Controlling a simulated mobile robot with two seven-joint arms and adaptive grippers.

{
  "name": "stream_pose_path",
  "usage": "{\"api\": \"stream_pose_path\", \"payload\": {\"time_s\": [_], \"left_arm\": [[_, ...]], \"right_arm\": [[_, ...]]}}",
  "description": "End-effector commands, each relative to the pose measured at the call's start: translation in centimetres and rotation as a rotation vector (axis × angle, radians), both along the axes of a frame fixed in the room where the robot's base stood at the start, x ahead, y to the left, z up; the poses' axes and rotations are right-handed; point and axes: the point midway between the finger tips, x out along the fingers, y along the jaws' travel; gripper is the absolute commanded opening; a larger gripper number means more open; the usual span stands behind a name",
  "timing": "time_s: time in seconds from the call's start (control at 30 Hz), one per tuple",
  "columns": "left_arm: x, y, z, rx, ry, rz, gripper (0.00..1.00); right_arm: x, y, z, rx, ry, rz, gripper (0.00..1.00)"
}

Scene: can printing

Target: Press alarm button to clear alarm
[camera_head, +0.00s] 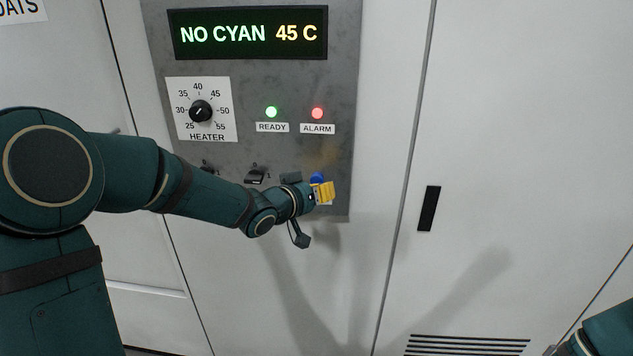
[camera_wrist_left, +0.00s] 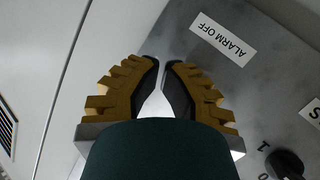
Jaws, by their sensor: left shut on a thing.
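The alarm lamp (camera_head: 317,113) on the grey control panel (camera_head: 290,80) is lit red. A small blue part (camera_head: 317,178), probably the alarm button, shows low on the panel, just behind my left gripper (camera_head: 324,192). The left gripper also shows in the left wrist view (camera_wrist_left: 161,66), its yellow-backed fingers close together at the tips, beside the ALARM OFF label (camera_wrist_left: 224,40). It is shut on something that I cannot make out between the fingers. I cannot tell whether the tips touch the blue part. My right gripper is out of view.
The display (camera_head: 248,33) reads NO CYAN 45 C. The ready lamp (camera_head: 271,112) is green. The heater knob (camera_head: 200,111) and dark switches (camera_head: 255,174) sit left of the gripper. A cabinet door with a black handle (camera_head: 429,208) is at the right.

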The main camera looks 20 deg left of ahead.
Motion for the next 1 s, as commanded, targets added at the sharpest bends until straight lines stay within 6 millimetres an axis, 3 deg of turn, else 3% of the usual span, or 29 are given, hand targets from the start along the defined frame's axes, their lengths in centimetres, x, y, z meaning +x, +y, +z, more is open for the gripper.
{"api": "stream_pose_path", "payload": {"time_s": [1.0], "left_arm": [[0.83,0.22,0.0,0.001,0.001,0.0,0.0]], "right_arm": [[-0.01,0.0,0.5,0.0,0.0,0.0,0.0]]}}
